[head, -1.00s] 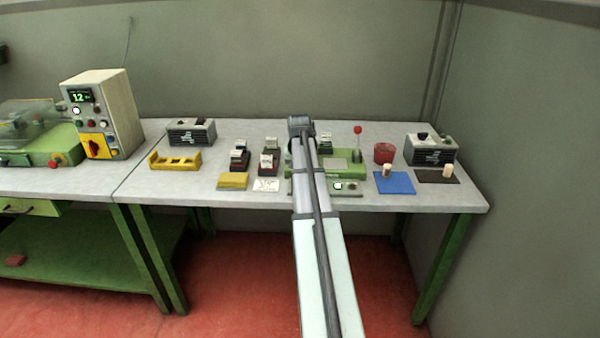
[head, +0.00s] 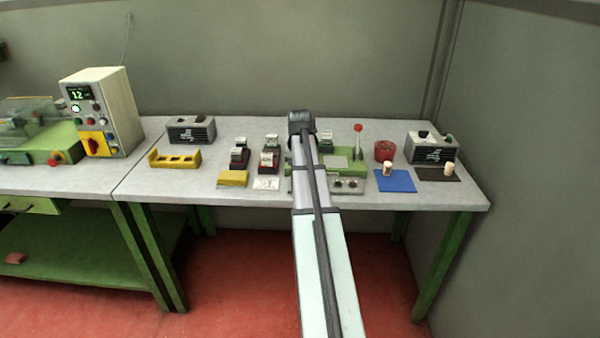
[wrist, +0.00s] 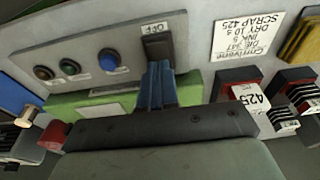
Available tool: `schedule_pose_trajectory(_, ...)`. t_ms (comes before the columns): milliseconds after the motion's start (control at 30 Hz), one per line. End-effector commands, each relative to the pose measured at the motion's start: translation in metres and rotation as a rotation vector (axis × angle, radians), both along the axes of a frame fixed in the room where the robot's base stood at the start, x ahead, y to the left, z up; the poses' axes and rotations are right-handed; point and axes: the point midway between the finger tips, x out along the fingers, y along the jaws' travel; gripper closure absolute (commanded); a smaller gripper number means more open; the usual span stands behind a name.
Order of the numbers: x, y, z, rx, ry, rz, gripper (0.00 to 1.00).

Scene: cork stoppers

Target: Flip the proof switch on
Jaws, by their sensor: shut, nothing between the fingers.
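In the wrist view, a dark switch (wrist: 157,46) with a label reading OFF sits on the grey control panel (wrist: 75,50). I cannot read a proof label or tell which way the switch is tipped. My gripper (wrist: 156,72) is shut and empty, its blue-grey fingertips right at the near edge of the switch. I cannot tell whether they touch it. In the head view, the panel (head: 348,186) is on the front of the green machine (head: 350,168); my arm hides the switch and the fingers there.
Beside the switch are several round lamps or buttons, one a blue button (wrist: 108,62). A written card (wrist: 242,37) and red-black stamps (wrist: 240,88) lie to the right. In the head view, a red-knobbed lever (head: 358,128), red cup (head: 384,151) and blue mat (head: 396,181) stand right of my arm.

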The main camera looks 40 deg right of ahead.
Motion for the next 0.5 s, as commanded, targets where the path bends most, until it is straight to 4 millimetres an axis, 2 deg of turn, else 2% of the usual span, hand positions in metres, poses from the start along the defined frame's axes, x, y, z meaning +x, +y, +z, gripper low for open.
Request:
schedule_pose_trajectory(100,0.0,0.0,0.023,-0.01,-0.011,-0.001,1.0)
schedule_pose_trajectory(500,-0.008,0.008,0.091,-0.013,-0.014,-0.001,1.0)
